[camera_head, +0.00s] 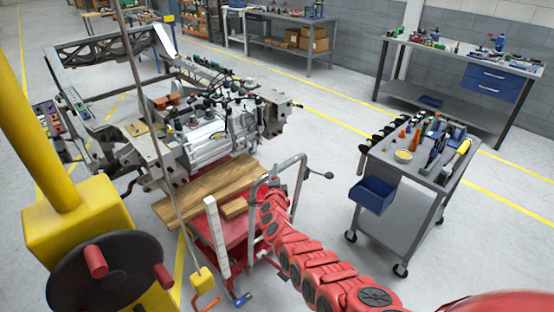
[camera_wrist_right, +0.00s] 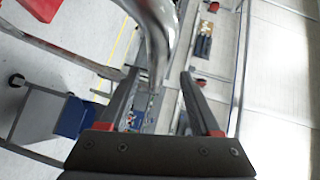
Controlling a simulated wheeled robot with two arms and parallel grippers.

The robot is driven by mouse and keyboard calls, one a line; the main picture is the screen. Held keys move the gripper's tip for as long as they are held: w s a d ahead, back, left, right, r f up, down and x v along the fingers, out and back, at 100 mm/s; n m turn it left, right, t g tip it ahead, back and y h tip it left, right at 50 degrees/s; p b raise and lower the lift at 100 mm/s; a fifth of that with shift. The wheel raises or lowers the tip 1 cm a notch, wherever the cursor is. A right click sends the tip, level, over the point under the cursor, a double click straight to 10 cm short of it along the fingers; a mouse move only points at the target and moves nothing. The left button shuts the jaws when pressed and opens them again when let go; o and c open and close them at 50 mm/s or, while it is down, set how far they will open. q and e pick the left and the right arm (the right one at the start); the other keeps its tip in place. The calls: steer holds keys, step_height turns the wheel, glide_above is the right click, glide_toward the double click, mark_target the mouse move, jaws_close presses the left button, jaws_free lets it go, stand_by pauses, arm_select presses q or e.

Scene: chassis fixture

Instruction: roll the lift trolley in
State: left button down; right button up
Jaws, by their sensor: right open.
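The lift trolley (camera_head: 203,238) is red, with a grey tube handle (camera_head: 302,172) standing at its right side. It stands at the near end of the chassis (camera_head: 150,150), which carries an engine (camera_head: 210,135). Wooden boards (camera_head: 210,190) lie over the trolley, below the engine. My right gripper (camera_head: 274,184) is at the handle, partly hidden by its own arm. In the right wrist view its two fingers (camera_wrist_right: 159,73) are apart, with the grey handle tube (camera_wrist_right: 158,40) in front of and between them. I cannot tell whether they touch. My left gripper is not in view.
A grey tool cart (camera_head: 408,205) with a blue bin (camera_head: 372,194) stands to the right. A yellow hoist post (camera_head: 35,140) with a crank wheel is at the near left. Workbenches (camera_head: 455,55) line the back. Floor between trolley and cart is clear.

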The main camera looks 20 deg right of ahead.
steer(key=p+v, duration=0.8)
steer(key=v, duration=0.2)
steer(key=shift+s+p, duration=0.3)
steer(key=shift+p, duration=0.1)
steer(key=shift+a+f, duration=0.15)
